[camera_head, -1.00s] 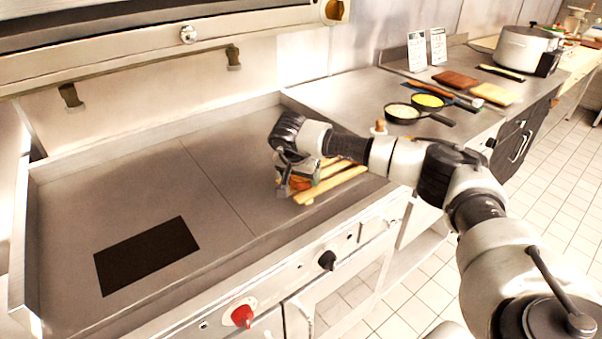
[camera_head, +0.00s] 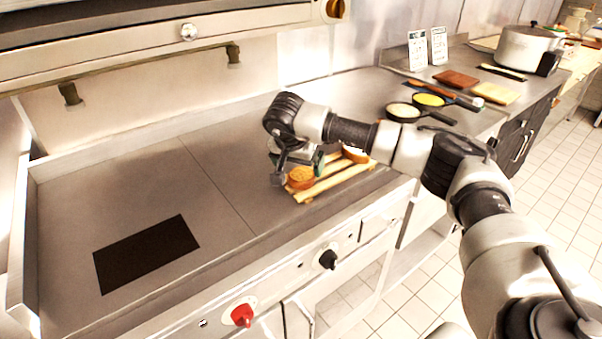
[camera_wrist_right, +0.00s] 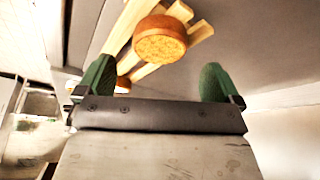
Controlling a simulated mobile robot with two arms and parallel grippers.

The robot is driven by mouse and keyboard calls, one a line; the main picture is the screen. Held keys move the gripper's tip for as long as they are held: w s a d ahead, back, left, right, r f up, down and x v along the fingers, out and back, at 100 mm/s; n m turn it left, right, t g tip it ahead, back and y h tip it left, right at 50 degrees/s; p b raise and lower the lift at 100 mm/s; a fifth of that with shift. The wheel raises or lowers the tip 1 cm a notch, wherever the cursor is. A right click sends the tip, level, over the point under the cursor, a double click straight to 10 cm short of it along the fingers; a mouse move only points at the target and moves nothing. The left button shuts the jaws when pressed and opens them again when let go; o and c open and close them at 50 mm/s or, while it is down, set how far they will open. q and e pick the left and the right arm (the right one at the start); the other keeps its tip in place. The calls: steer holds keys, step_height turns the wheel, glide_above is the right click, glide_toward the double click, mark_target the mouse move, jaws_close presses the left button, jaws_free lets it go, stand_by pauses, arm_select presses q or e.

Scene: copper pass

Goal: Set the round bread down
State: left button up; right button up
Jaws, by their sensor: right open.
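The round bread (camera_head: 301,177), golden brown with an orange-brown side, rests on the near left end of a pale wooden slatted rack (camera_head: 335,183). It also shows in the right wrist view (camera_wrist_right: 160,40), on the slats and beyond the fingertips. My right gripper (camera_head: 292,164) is just above and behind the bread in the head view. In the right wrist view its two green fingers (camera_wrist_right: 157,83) stand wide apart with nothing between them, clear of the bread. My left gripper is in neither view.
A second bread piece (camera_head: 355,154) lies at the right of the rack, partly hidden in the right wrist view. The steel griddle (camera_head: 215,165) around the rack is mostly clear, with a dark rectangle (camera_head: 147,254) at left. Two small pans (camera_head: 403,112) stand on the right counter.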

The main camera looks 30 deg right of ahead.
steer(key=v, duration=0.7)
steer(key=shift+r+b, duration=0.2)
steer(key=shift+b, duration=0.15)
steer(key=shift+s, duration=0.1)
